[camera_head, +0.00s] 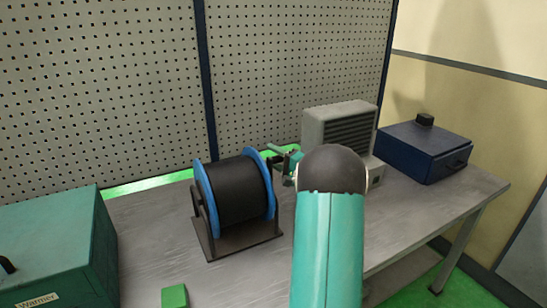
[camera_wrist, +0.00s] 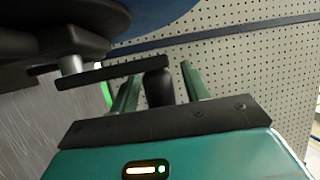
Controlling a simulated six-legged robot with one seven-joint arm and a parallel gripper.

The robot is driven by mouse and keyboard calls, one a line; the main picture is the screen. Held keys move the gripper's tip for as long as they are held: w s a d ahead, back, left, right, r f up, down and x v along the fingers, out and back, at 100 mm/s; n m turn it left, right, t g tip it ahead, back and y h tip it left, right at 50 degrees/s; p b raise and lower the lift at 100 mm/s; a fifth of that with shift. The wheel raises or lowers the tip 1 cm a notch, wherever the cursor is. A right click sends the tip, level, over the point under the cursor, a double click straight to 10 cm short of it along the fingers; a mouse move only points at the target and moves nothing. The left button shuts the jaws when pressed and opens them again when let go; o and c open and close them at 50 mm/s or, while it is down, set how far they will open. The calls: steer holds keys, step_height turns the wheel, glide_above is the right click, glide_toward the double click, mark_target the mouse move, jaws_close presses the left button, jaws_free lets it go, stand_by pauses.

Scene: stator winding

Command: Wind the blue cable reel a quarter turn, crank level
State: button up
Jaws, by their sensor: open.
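The cable reel (camera_head: 237,190) has blue flanges and a black drum and sits in a dark stand (camera_head: 245,244) on the bench. A blue flange (camera_wrist: 165,14) fills the top of the wrist view. There the dark crank arm (camera_wrist: 112,74) runs from a metal shaft (camera_wrist: 71,65) to a black crank handle (camera_wrist: 158,88). My gripper (camera_wrist: 161,76) is open, with one green finger on each side of the handle; contact is not clear. In the head view my gripper (camera_head: 283,160) is at the reel's right side, where the crank is mostly hidden.
A green box marked Warmer (camera_head: 50,245) stands left on the grey bench (camera_head: 145,235), and a small green block (camera_head: 174,296) lies at the front. A grey vented unit (camera_head: 340,125) and a dark blue box (camera_head: 425,150) stand right. A pegboard (camera_head: 100,80) rises behind.

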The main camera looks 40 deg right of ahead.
steer(key=shift+w, duration=0.15)
jaws_close()
steer(key=shift+w, duration=0.1)
steer(key=w+d+f+m+g+y, duration=0.1)
steer(key=w+f+m+g, duration=0.3)
steer(key=f+g, duration=0.5)
steer(key=shift+w+d+m+g+y, duration=0.45)
steer(key=shift+w+g, duration=0.2)
steer(key=shift+g, duration=3.05)
steer(key=shift+a+f, duration=0.15)
